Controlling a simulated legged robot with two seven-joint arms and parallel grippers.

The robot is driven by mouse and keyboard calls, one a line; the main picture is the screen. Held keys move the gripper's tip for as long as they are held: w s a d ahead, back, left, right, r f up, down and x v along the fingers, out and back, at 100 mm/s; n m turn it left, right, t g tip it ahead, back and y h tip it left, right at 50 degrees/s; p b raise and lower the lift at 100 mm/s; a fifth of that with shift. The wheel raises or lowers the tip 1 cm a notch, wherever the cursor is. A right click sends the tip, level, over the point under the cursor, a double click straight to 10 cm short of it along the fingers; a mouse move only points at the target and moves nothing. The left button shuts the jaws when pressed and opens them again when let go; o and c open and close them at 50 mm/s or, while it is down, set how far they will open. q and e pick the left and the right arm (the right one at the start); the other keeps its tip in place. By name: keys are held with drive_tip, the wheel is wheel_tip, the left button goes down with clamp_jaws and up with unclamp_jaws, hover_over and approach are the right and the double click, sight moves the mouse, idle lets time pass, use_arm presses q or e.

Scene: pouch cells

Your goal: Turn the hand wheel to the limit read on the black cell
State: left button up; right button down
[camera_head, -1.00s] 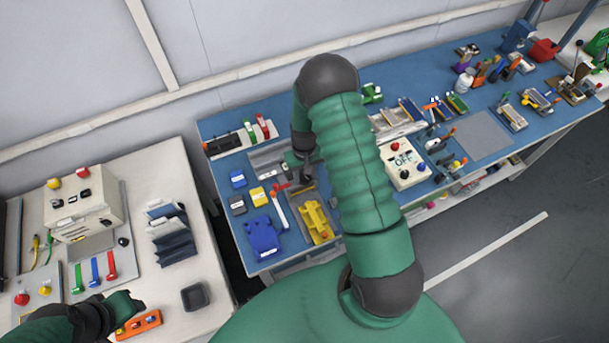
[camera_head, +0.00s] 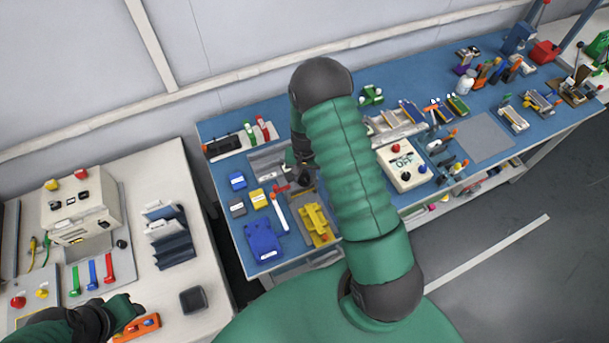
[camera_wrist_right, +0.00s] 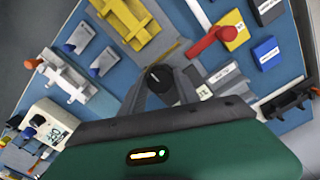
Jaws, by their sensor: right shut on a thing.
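My right gripper (camera_wrist_right: 160,85) is shut on a round black knob (camera_wrist_right: 159,76), which looks like the hand wheel. In the head view the right gripper (camera_head: 303,180) is down at the grey fixture on the blue bench, partly hidden by my own arm. A dark grey-black cell (camera_head: 237,206) with a white label lies left of it; it also shows in the wrist view (camera_wrist_right: 268,10). Its label is too small to read. My left gripper (camera_head: 130,310) is over the white table at lower left; its fingers are not clear.
A red-ended lever (camera_wrist_right: 212,46) stands close beside the right gripper. A yellow cell (camera_head: 257,198) and a blue cell (camera_head: 237,180) lie near the black one. A yellow fixture (camera_head: 318,222) and a blue block (camera_head: 263,241) stand in front.

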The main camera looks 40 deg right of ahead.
sight(304, 176)
drive_tip(key=shift+w+d+r, duration=0.2)
drive_tip(key=shift+w, duration=0.1)
drive_tip(key=c, duration=1.2)
unclamp_jaws()
drive_tip(key=o, duration=0.3)
drive_tip(key=shift+s+a+f, duration=0.1)
drive_tip(key=shift+f, duration=0.05)
wheel_tip(304, 176, up, 17)
drive_tip(key=b, duration=0.2)
drive_tip(key=shift+f, duration=0.15)
drive_tip(key=shift+b, duration=0.3)
